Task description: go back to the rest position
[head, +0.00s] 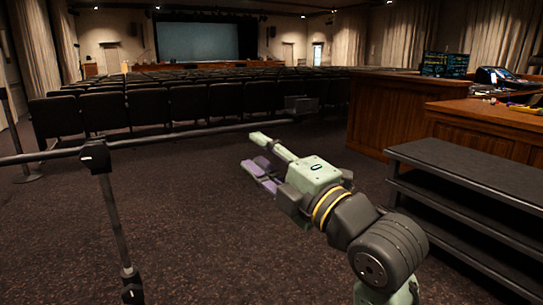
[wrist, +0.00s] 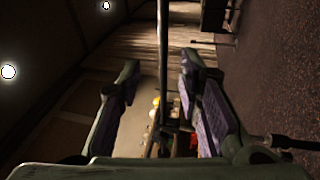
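My gripper (head: 258,152) is in the middle of the head view, held out over the carpeted floor, with pale green fingers and purple pads. In the wrist view its two fingers (wrist: 160,82) stand apart with a wide gap, so it is open. I see nothing gripped between the pads. A thin dark pole (wrist: 163,45) shows in the gap in the wrist view; how far it is from the fingers I cannot tell.
A dark stand with a long boom (head: 200,131) reaches from the left to beyond my gripper. A black shelf unit (head: 470,166) stands close on the right. Behind it is a wooden desk (head: 388,113) with a screen (head: 444,65). Rows of seats (head: 190,101) fill the back.

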